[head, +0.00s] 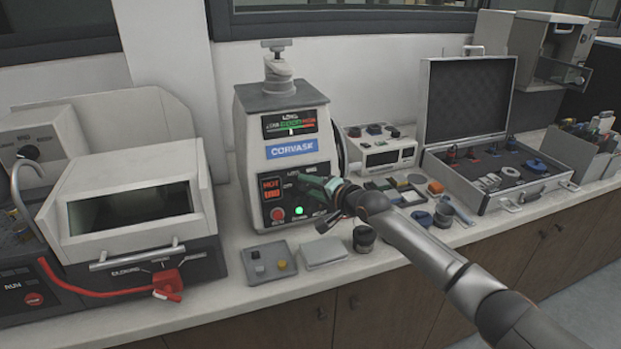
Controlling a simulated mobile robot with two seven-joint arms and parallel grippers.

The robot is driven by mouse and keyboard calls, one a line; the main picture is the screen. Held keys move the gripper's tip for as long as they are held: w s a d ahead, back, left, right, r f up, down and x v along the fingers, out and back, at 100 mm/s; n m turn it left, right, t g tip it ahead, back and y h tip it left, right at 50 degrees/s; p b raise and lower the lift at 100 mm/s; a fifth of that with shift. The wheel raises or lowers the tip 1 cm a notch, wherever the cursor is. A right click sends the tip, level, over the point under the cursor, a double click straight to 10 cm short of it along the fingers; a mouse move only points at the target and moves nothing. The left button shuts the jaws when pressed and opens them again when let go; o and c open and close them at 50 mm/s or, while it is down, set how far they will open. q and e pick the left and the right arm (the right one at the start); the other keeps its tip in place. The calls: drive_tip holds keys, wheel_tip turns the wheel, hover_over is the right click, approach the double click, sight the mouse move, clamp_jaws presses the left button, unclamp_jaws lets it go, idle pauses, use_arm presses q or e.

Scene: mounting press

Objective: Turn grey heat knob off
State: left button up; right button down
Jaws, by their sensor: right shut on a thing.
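The mounting press (284,118) is a pale cabinet with a dark front panel and a blue CORVASK label. Its panel shows a lit red HOT sign (271,184), a red button (277,214) and a lit green light (299,210). My right gripper (318,188) reaches in from the right, with its fingertips at the right side of this panel. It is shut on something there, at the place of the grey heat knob. The gripper hides the knob, so its pointer cannot be read. My left gripper is out of view.
A grey box with buttons (269,262) and a pale flat block (323,251) lie before the press. A dark round container (364,238) stands under my right arm. A white machine (133,200) stands left; an open case (479,180) lies right.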

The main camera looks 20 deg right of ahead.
drive_tip(key=n+h+p, duration=0.1)
drive_tip(key=n+p, duration=0.1)
drive_tip(key=n, duration=0.1)
drive_tip(key=n+g+h+p, duration=0.1)
drive_tip(key=n+p, duration=0.1)
drive_tip(key=n, duration=0.1)
drive_tip(key=shift+a+r+p, duration=0.2)
drive_tip(key=shift+p, duration=0.2)
drive_tip(key=n+h, duration=0.2)
drive_tip(key=n, duration=0.1)
drive_tip(key=shift+a+n, duration=0.1)
drive_tip(key=shift+n, duration=0.3)
drive_tip(key=n+h, duration=0.1)
drive_tip(key=n, duration=0.2)
drive_tip(key=shift+a+h, duration=0.15)
drive_tip(key=shift+h, duration=0.15)
drive_tip(key=n, duration=0.2)
drive_tip(key=n+h, duration=0.1)
drive_tip(key=n, duration=0.1)
drive_tip(key=shift+a+f+h, duration=0.1)
drive_tip(key=shift+h, duration=0.2)
drive_tip(key=shift+a+n+t+h+b, duration=0.1)
drive_tip(key=shift+n+t+h+b, duration=0.4)
drive_tip(key=shift+n, duration=0.9)
